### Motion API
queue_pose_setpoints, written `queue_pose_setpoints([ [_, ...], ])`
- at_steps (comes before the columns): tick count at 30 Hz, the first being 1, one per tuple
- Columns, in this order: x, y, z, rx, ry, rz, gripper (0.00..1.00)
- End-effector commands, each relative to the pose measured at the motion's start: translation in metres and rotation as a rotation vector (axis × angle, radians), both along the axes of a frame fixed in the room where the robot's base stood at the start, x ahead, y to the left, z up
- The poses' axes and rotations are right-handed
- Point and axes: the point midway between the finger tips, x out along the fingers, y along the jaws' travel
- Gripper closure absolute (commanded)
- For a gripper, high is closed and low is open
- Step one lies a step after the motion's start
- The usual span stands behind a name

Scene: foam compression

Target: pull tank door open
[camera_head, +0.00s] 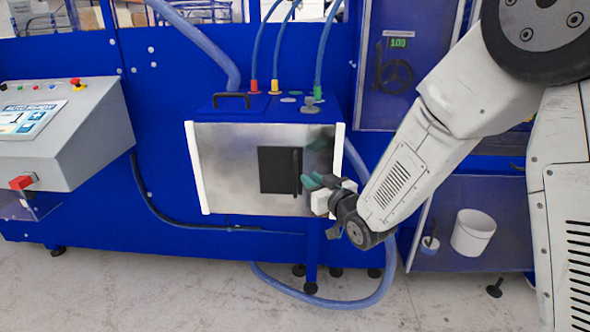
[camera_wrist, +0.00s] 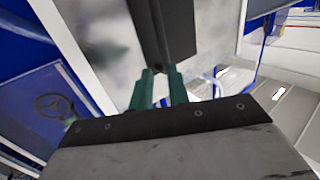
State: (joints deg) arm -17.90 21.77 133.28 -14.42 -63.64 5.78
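The tank door (camera_head: 228,165) is a brushed metal panel with white side edges on the front of a blue tank (camera_head: 262,110). It looks closed. A black recessed plate with a vertical black handle (camera_head: 297,172) is right of its centre. My gripper (camera_head: 313,181), with green fingers, is just right of the handle, fingertips close to it. In the wrist view, the two fingers (camera_wrist: 160,72) are parted by a narrow gap, and the dark handle (camera_wrist: 163,30) is at their tips. No grip shows; whether they touch it I cannot tell.
A grey control console (camera_head: 65,130) stands at the left. Blue hoses rise from the tank top, and another hose (camera_head: 345,303) loops on the floor below. A white bucket (camera_head: 473,232) stands on a shelf at the right. Floor in front is clear.

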Motion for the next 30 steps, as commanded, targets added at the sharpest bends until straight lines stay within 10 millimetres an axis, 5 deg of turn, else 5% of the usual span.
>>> queue_pose_setpoints([
  [18, 0.060, 0.045, -0.002, 0.023, -0.030, 0.018, 0.83],
  [29, 0.066, 0.048, -0.002, 0.023, -0.029, 0.017, 0.83],
  [30, 0.066, 0.048, -0.002, 0.023, -0.029, 0.017, 0.91],
])
